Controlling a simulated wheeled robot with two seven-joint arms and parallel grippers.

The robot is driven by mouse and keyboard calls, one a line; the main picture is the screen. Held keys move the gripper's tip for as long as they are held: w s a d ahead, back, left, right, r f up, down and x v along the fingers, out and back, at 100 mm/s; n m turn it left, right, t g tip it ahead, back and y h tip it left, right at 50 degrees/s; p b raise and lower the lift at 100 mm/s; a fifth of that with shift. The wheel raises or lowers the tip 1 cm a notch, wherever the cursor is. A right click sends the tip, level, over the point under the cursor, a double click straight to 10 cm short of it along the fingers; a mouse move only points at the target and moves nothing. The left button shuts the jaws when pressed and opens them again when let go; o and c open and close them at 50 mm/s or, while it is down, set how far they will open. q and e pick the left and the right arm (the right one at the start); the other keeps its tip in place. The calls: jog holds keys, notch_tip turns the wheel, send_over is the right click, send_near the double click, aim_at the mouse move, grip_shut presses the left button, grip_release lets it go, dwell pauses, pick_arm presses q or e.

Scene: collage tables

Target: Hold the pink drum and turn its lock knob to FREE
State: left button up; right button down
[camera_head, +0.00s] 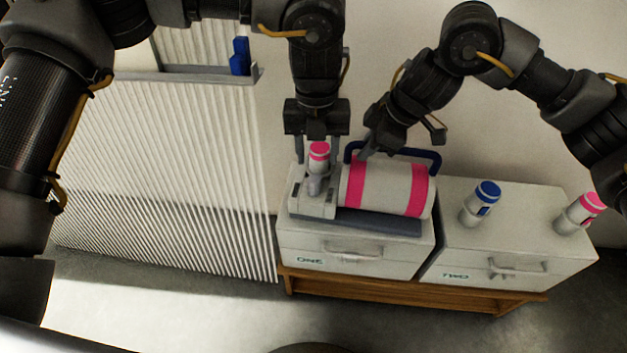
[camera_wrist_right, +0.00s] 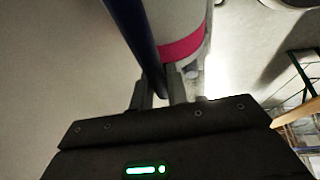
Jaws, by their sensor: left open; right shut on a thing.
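The pink drum (camera_head: 390,187), white with two pink bands, lies on its side on a grey base (camera_head: 375,221) on the left cabinet. A dark blue bar handle (camera_head: 432,160) runs along its back. My right gripper (camera_head: 364,153) is shut on the blue handle near its left end; the right wrist view shows the bar (camera_wrist_right: 134,32) running down between the fingers. My left gripper (camera_head: 318,162) points down, open, its fingers on either side of a pink-topped upright cylinder (camera_head: 318,150) at the drum's left end. I cannot make out the lock knob or its marks.
The left cabinet (camera_head: 345,262) is labelled ONE, the right cabinet (camera_head: 500,262) TWO. A blue-capped bottle (camera_head: 478,208) and a pink-capped bottle (camera_head: 577,214) stand on the right one. A ribbed white panel (camera_head: 160,170) stands at left.

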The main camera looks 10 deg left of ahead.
aim_at(314, 179)
pick_arm(q)
jog(key=shift+t, duration=0.3)
jog(key=f, duration=0.7)
jog(key=w+f, duration=0.1)
jog(key=f, duration=0.2)
jog(key=shift+w+a+f, duration=0.1)
jog(key=shift+a+f, duration=0.2)
jog(key=shift+a, duration=0.1)
jog(key=c, duration=1)
